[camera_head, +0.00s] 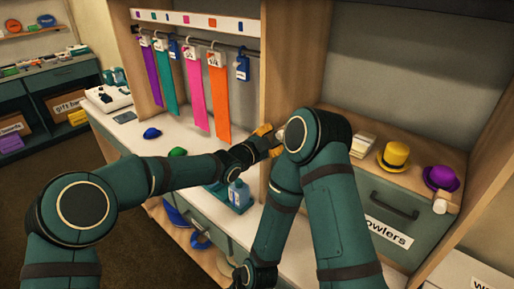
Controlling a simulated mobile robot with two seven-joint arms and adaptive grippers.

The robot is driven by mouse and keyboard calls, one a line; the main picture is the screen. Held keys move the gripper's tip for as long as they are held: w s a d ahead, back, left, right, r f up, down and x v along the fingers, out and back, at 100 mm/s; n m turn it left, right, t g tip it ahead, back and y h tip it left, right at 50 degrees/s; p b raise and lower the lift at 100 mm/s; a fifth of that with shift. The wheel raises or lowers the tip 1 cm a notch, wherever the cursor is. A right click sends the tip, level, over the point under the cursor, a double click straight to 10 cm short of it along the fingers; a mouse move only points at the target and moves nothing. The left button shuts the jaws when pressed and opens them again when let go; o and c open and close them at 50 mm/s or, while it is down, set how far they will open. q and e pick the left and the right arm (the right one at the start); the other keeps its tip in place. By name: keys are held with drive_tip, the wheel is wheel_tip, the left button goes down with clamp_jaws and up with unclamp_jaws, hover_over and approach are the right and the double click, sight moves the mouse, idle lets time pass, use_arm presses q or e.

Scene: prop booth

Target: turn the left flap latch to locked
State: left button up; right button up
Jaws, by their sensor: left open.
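My left gripper (270,141) is open, its orange-tipped fingers beside the front of the wooden upright between the two bays. A small pale rounded piece (280,133) shows right by the fingers. It may be the left flap latch, but my right arm covers much of it, and I cannot tell whether they touch or how it is turned. A similar pale cylinder (440,206) sits on the wooden edge at the right.
Coloured sashes (195,92) hang from a rail behind the white counter (133,133). A yellow hat (393,157) and a purple hat (440,178) sit above the labelled drawer (408,232). Open floor lies at the left.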

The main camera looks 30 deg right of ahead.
use_arm(q)
drive_tip(key=v, duration=0.8)
drive_tip(key=shift+a, duration=0.35)
drive_tip(key=s+a+f+n+y, duration=0.3)
drive_tip(key=a+f+n+y, duration=0.4)
drive_tip(key=a+f+n, duration=0.9)
drive_tip(key=s+a+f+n+g+y+b, duration=0.1)
drive_tip(key=s+a+f+n+g+y, duration=0.3)
drive_tip(key=s+a+f, duration=1.4)
drive_tip(key=a+n, duration=0.3)
drive_tip(key=n, duration=0.1)
drive_tip(key=shift+s+g+y, duration=0.3)
drive_tip(key=shift+y, duration=0.1)
drive_tip(key=shift+s, duration=0.15)
